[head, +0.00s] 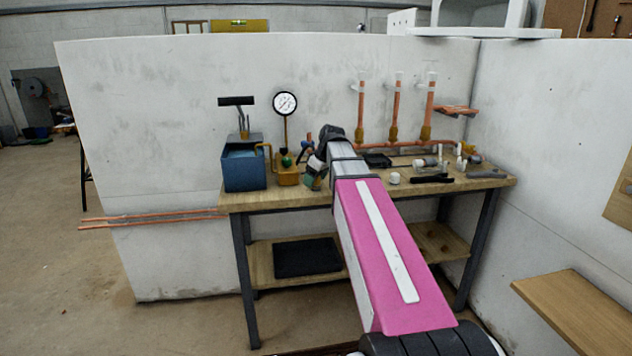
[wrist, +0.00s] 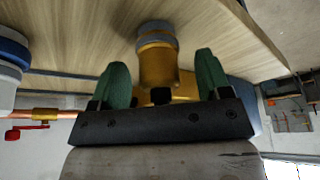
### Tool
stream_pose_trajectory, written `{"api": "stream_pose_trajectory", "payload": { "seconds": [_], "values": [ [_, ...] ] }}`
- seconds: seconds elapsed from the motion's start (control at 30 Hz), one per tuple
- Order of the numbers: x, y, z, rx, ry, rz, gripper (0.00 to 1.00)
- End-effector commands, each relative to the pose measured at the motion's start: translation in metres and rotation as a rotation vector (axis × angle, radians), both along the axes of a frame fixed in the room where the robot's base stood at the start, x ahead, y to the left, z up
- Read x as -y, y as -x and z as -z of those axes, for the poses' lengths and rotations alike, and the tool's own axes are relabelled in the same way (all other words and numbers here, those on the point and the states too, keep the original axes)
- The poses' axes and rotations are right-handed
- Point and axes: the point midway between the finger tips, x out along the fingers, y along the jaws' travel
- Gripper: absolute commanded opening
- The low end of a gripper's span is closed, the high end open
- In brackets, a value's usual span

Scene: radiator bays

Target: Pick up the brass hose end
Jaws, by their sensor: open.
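The brass hose end (wrist: 158,66) is a short brass cylinder with a grey collar, close up in the wrist view against the wooden bench top (wrist: 75,35). My gripper (wrist: 162,78) is open, with one green finger on each side of the brass part. A gap shows between the brass and each finger, so neither appears to touch it. In the head view my gripper (head: 316,170) is at the bench's left half, right of the blue tank (head: 244,170). My arm and wrist hide most of what lies there, and I cannot make out the hose end in that view.
A pressure gauge (head: 285,104) rises on a stem between tank and gripper. Copper risers (head: 396,110) stand along the back wall. A white cap (head: 394,178) and black tool (head: 432,179) lie right of my arm. A blue-and-white object (wrist: 10,58) shows at the wrist view's left edge.

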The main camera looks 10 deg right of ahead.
Motion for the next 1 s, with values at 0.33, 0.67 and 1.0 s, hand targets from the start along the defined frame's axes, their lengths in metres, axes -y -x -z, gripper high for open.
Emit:
{"api": "stream_pose_trajectory", "payload": {
  "seconds": [0.33, 0.67, 1.0],
  "values": [
    [-0.0027, -0.0022, 0.0089, 0.000, 0.000, -0.001, 0.64],
    [-0.0027, -0.0020, 0.0087, 0.000, 0.000, -0.001, 0.26],
    [-0.0026, -0.0025, 0.0000, 0.001, 0.000, -0.001, 0.26]
  ]
}}
